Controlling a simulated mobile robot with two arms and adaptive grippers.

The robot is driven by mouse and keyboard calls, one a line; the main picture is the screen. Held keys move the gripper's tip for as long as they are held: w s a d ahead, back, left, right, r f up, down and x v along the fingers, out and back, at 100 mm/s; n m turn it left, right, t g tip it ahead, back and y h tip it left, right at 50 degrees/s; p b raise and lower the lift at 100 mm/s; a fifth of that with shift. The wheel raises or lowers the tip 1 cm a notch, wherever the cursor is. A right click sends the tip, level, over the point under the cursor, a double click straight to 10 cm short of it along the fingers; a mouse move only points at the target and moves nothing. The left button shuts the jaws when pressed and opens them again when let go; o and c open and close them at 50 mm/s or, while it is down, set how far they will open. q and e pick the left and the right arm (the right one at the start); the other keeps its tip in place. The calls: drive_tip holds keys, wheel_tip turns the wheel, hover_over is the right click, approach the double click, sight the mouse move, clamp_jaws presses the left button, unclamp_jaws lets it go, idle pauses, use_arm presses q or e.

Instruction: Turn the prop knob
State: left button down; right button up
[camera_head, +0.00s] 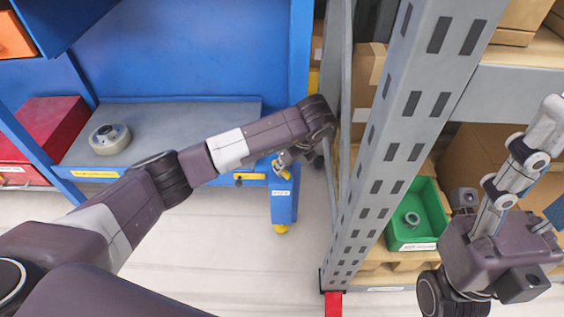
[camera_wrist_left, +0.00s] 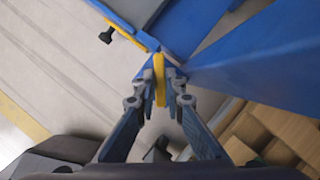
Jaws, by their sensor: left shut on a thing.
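A slim yellow piece (camera_wrist_left: 159,80), which looks like the prop knob, is pinched between the fingertips of my left gripper (camera_wrist_left: 160,75) in the left wrist view. It stands at the corner where blue beams meet. In the head view my left gripper (camera_head: 283,169) is at the front right corner of the blue workbench, next to its blue leg (camera_head: 282,204). The arm partly hides the contact there. My right gripper (camera_head: 520,170) is at the right edge, away from the bench, with its fingers partly cut off.
A grey perforated rack post (camera_head: 385,150) stands just right of my left gripper. A green bin (camera_head: 424,205) holds a ring-shaped part. A black knob (camera_wrist_left: 106,37) sits on the bench's yellow edge. A round metal part (camera_head: 109,138) lies on the benchtop. Floor in front is clear.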

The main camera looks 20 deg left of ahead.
use_arm(q)
drive_tip(key=shift+n+g+p, duration=0.3)
drive_tip(key=shift+n+g, duration=0.1)
drive_tip(key=shift+n, duration=0.4)
drive_tip(key=shift+d, duration=0.1)
drive_tip(key=c, duration=2)
unclamp_jaws()
drive_tip(key=shift+v, duration=5.95)
drive_tip(key=shift+d, duration=0.15)
